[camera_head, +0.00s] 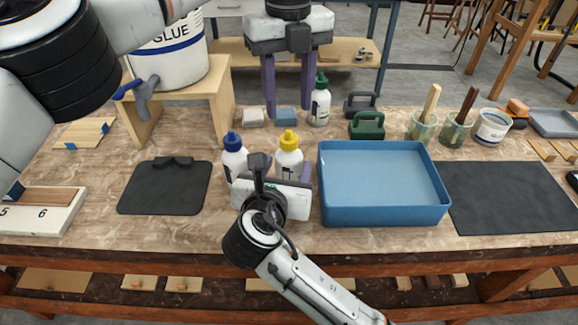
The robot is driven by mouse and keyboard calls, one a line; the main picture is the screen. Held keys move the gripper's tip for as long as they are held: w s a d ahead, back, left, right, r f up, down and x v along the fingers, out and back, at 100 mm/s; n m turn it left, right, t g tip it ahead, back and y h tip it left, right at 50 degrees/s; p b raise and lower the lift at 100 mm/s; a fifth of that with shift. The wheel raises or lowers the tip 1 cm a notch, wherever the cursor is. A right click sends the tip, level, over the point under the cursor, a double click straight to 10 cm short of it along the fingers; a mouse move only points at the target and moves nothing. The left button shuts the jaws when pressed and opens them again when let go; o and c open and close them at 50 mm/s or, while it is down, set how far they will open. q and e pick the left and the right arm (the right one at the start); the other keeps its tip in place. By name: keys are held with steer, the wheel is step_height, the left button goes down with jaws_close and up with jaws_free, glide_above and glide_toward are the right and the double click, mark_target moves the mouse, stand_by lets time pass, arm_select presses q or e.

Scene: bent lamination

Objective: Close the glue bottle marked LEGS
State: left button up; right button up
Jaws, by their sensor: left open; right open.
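Three white glue bottles stand upright on the bench: one with a blue cap (232,141), one with a yellow cap (288,140) and, farther back, one with a green cap (321,80). The label lettering is too small to read, so I cannot tell which is marked LEGS. I cannot tell whether the caps are tight. My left gripper (289,108) is open and empty, pointing down behind the yellow-capped bottle and left of the green-capped one. My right gripper (271,176) is open in front of the blue- and yellow-capped bottles, and its body hides their lower parts.
A blue tray (384,215) sits right of the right gripper, with a black mat (512,197) beyond. A dark board (165,195) lies left. A large GLUE bucket (172,62) stands on a wooden stand (222,95).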

steer(key=x, duration=0.7)
jaws_close()
arm_select(q)
steer(key=n, duration=1.8)
